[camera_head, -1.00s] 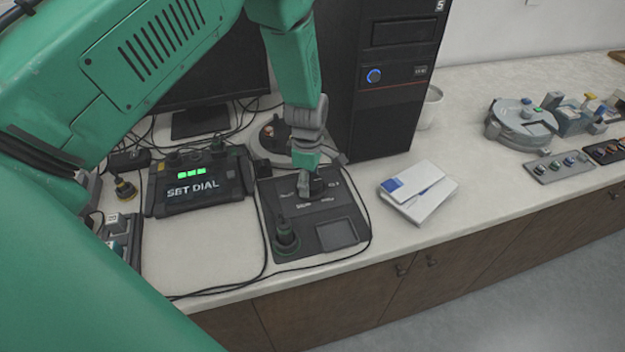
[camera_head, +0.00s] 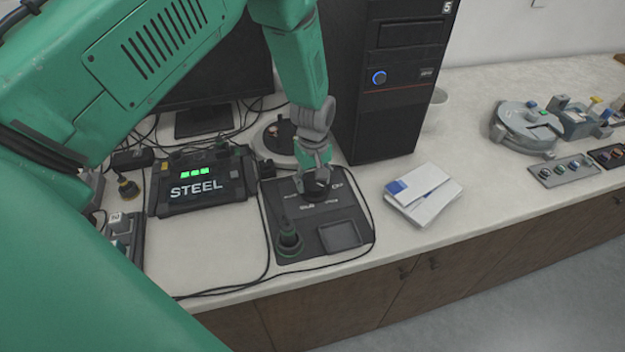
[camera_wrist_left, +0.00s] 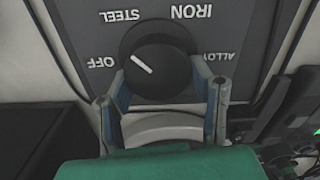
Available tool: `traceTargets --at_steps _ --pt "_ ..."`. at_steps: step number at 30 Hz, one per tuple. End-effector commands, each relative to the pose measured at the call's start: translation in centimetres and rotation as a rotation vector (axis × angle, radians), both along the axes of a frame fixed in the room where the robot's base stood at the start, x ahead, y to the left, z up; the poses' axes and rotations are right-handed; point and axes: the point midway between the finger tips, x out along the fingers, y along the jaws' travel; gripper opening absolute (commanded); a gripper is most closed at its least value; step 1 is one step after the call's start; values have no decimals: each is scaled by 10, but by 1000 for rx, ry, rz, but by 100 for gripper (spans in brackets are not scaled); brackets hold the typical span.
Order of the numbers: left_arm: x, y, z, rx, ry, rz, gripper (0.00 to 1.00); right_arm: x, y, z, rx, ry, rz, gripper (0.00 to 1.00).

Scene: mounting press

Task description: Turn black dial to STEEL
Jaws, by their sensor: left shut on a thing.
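The black dial (camera_wrist_left: 158,60) sits on the dark panel (camera_head: 279,214). In the left wrist view its white pointer line points to the upper left, between the OFF label and the STEEL label. The IRON and ALLOY labels are farther around to the right. My left gripper (camera_wrist_left: 165,88) is shut on the dial, with one finger at each side of it. In the head view my left gripper (camera_head: 316,180) reaches down onto the dial (camera_head: 316,193) and partly hides it. The display box (camera_head: 198,187) reads STEEL, with green lights above the word. My right gripper is not in view.
A green-black knob (camera_head: 289,241) and a square recess (camera_head: 340,235) are on the same panel. A black computer tower (camera_head: 395,110) stands close behind. White booklets (camera_head: 420,192) lie to the right. Cables run along the panel's edges. The counter front is mostly clear.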

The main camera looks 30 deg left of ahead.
Motion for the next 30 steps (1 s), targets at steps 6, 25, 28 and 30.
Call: traceTargets --at_steps 6,25,28,30 --pt "-2 -4 -1 -5 5 -130 20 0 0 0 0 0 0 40" --pt "-3 -6 -2 -7 9 -229 20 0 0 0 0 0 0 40" --pt "-3 -6 -2 -7 9 -229 20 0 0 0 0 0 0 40" --pt "-4 -6 -2 -8 10 -229 56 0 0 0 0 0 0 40"
